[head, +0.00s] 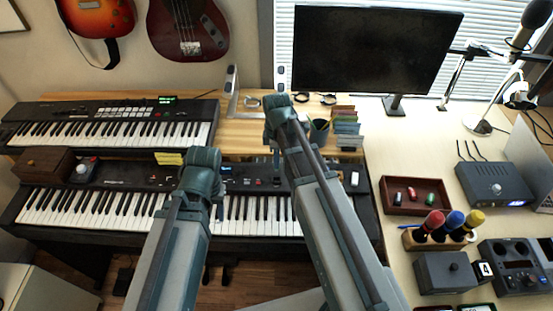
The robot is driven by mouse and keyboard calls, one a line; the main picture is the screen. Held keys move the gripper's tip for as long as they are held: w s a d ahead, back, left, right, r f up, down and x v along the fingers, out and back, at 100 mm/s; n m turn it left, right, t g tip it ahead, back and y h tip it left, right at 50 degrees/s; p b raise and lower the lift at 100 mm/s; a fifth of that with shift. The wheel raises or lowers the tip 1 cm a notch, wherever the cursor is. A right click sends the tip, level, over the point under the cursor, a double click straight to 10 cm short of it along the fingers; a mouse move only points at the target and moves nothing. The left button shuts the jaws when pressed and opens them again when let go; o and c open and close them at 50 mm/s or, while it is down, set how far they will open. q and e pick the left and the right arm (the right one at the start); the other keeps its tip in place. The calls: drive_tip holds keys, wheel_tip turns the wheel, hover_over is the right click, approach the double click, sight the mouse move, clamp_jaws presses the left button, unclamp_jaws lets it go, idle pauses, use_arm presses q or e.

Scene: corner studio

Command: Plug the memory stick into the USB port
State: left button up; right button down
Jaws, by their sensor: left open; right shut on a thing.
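My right gripper (277,152) points down over the back panel of the lower keyboard (130,177). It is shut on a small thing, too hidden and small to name. My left gripper (219,208) is open, low over the lower keyboard's keys, left of the right one. I cannot make out a USB port.
An upper keyboard (110,122) stands behind. A monitor (376,50), a desk lamp (495,95), a router-like box (494,184) and a holder with coloured handles (440,238) crowd the right side. A cup (319,131) and upright cases (346,128) stand beyond my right gripper.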

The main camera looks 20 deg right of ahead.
use_arm(q)
drive_tip(key=shift+f+b, duration=1.55)
drive_tip(key=shift+f, duration=0.35)
use_arm(e)
drive_tip(key=shift+f, duration=1.9)
use_arm(q)
drive_tip(key=shift+f+b, duration=1.7)
use_arm(e)
drive_tip(key=shift+f, duration=1.7)
drive_tip(key=c, duration=0.8)
unclamp_jaws()
drive_tip(key=shift+c, duration=0.2)
use_arm(q)
drive_tip(key=shift+r, duration=0.1)
use_arm(e)
drive_tip(key=shift+r, duration=0.1)
use_arm(q)
wheel_tip(320, 180, up, 14)
drive_tip(key=p, duration=1.4)
use_arm(e)
wheel_tip(320, 180, up, 14)
drive_tip(key=shift+f, duration=0.15)
use_arm(q)
wheel_tip(320, 180, up, 6)
drive_tip(key=p, duration=0.5)
drive_tip(key=shift+p, duration=0.4)
use_arm(e)
wheel_tip(320, 180, up, 6)
drive_tip(key=shift+f, duration=0.1)
